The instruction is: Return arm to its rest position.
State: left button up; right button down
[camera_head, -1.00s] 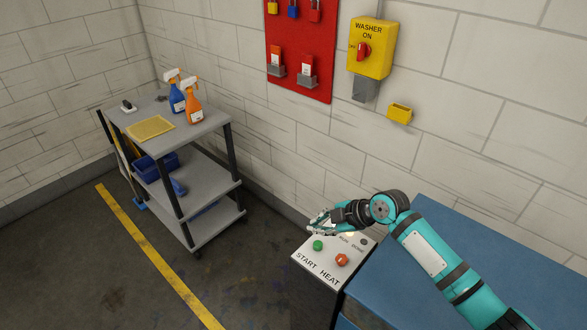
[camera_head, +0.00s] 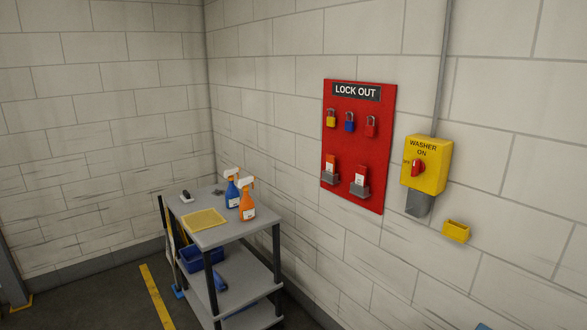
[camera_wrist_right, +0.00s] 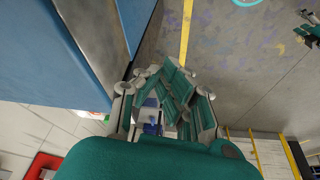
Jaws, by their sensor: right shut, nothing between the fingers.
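My right gripper (camera_wrist_right: 168,78) shows in the right wrist view, shut with nothing between its fingers. It hangs in the air over the grey floor (camera_wrist_right: 235,60), beside the blue machine (camera_wrist_right: 50,55) at the left of that view. My right arm does not show in the head view now.
In the head view, a grey cart (camera_head: 228,235) carries a blue spray bottle (camera_head: 232,190) and an orange one (camera_head: 247,203). A red lockout board (camera_head: 345,185) and a yellow washer switch box (camera_head: 435,165) hang on the wall. A yellow line (camera_head: 157,297) crosses open floor.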

jog(key=s+d+r+m+h, duration=0.1)
jog(key=s+d+m, duration=0.1)
jog(key=s, duration=0.1)
notch_tip(320, 180, down, 32)
jog(key=s+g+b, duration=0.2)
jog(key=s+b, duration=0.1)
jog(key=s+d+f+b, duration=0.1)
jog(key=s+d+f, duration=0.1)
jog(key=s+f, duration=1.3)
jog(key=shift+d+g+b, duration=0.35)
jog(key=shift+d+g, duration=0.05)
